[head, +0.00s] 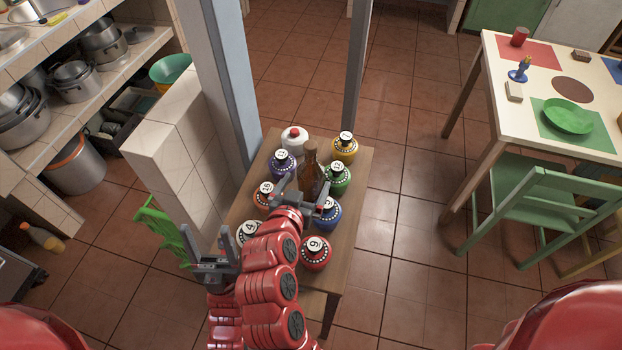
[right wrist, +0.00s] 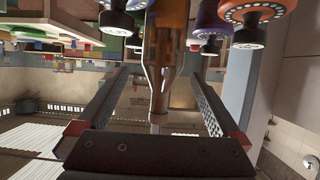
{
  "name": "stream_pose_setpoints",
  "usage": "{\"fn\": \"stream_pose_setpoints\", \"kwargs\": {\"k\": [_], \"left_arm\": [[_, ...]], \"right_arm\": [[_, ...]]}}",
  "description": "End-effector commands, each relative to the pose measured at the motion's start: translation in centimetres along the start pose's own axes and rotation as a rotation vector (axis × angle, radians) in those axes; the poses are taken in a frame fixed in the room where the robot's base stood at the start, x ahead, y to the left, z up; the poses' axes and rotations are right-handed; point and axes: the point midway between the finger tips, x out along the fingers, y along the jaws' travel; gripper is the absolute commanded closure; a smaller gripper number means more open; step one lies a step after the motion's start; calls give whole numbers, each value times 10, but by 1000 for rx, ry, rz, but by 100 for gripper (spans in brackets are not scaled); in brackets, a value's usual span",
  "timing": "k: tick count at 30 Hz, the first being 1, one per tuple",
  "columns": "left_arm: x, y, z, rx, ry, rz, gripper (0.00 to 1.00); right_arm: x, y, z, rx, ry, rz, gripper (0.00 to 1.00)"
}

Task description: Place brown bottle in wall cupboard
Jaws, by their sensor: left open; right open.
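The brown bottle (head: 311,172) stands upright among several numbered round jars on a small wooden table (head: 352,190). My right gripper (head: 305,190) is open at the bottle, on its near side. In the right wrist view, which is upside down, the brown bottle (right wrist: 160,65) shows between the two open fingers, with a gap on each side. My left gripper (head: 216,258) is open and empty, left of the table's near end. I cannot make out a wall cupboard in either view.
Jars crowd the bottle: purple (head: 281,165), green (head: 337,178), orange (head: 265,195), blue (head: 326,214) and red (head: 316,253). A white-tiled low wall and post (head: 218,75) stand left of the table. A set dining table (head: 500,55) and green chair (head: 530,185) are at the right.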

Motion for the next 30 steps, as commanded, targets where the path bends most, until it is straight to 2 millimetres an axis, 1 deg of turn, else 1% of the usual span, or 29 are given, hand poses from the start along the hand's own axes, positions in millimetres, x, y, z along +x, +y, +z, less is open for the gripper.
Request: {"fn": "stream_pose_setpoints", "kwargs": {"k": [1, 3, 8, 10, 15, 19, 22, 28, 29, 30], "left_arm": [[3, 0, 0, 0, 0, 0, 34], [3, 0, 0, 0, 0, 0, 34], [6, 0, -1, 0, 0, 0, 34], [9, 0, -2, 0, 0, 0, 34], [20, -1, -3, 0, 0, 0, 34], [22, -1, -4, 0, 0, 0, 34], [23, -1, -4, 0, 0, 0, 34], [22, -1, -4, 0, 0, 0, 34], [22, -1, -4, 0, 0, 0, 34], [22, -1, -4, 0, 0, 0, 34]], "right_arm": [[6, 1, -1, 0, -1, 2, 0], [12, 0, -1, 1, 0, 1, 0], [18, 0, -1, 2, 0, 1, 0], [24, 0, -2, 2, 1, 2, 0], [47, -2, -1, 2, 0, 1, 0], [62, -3, 1, -1, 0, 1, 0], [67, -3, 1, 1, 1, -2, 0], [67, -4, 2, 2, 2, -4, 0], [67, -4, 2, 2, 2, -4, 2], [67, -4, 2, 2, 2, -4, 9]]}}
